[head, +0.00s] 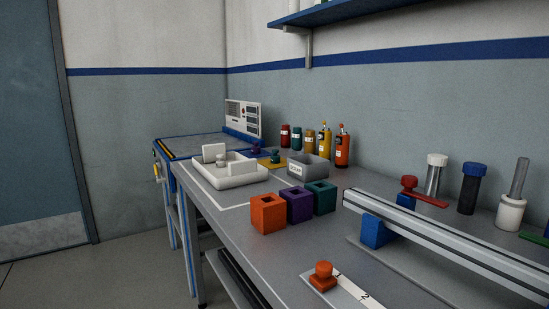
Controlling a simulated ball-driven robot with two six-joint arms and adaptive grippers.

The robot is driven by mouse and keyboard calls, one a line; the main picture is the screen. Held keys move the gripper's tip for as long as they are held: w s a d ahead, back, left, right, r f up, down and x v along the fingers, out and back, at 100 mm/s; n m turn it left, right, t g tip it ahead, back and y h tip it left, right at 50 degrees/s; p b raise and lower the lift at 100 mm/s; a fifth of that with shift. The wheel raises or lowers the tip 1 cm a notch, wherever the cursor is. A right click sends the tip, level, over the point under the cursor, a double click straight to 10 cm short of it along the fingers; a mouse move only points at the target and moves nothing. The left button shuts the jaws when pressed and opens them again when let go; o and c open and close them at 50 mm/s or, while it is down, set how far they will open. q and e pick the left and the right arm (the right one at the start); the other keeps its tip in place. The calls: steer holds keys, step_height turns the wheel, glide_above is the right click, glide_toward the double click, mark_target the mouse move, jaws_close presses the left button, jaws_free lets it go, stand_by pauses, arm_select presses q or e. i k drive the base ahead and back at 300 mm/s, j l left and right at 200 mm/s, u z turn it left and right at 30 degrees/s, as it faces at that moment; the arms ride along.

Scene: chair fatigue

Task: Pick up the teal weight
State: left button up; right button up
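A small teal weight (275,157) with a knob top stands at the back of the bench, on or just in front of a yellow patch (264,162). It is between the white tray and the grey bin. An orange weight (323,276) of similar knobbed shape sits on a numbered pale strip (349,291) at the front. A small dark purple object (256,149), perhaps another weight, is behind and left of the teal one. Neither of my grippers is in view.
Orange (267,214), purple (297,206) and teal (319,198) open boxes stand mid-bench (225,219). A white tray (231,178), grey bin (308,167) and several bottles (342,150) surround the weight. A metal rail (420,235) crosses the right. A shelf (355,12) hangs above.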

mark_target(276, 159)
steer(key=i+j+z, duration=0.1)
steer(key=i+j, duration=0.2)
steer(key=j, duration=0.2)
steer(key=i+j+z, duration=0.15)
steer(key=i+j, duration=0.15)
steer(key=j, duration=0.2)
steer(key=i+j+z, duration=0.1)
steer(key=i+j, duration=0.2)
steer(key=j, duration=0.25)
steer(key=i+j+z, duration=0.1)
steer(key=i+j, duration=0.15)
steer(key=j, duration=0.3)
steer(key=i+j+z, duration=0.1)
steer(key=i+j, duration=0.15)
steer(key=j, duration=0.35)
steer(key=i+j+z, duration=0.15)
steer(key=j, duration=0.45)
steer(key=i+j+z, duration=0.1)
steer(key=i+j, duration=0.15)
steer(key=j, duration=0.4)
steer(key=i+j+z, duration=0.1)
steer(key=j, duration=0.5)
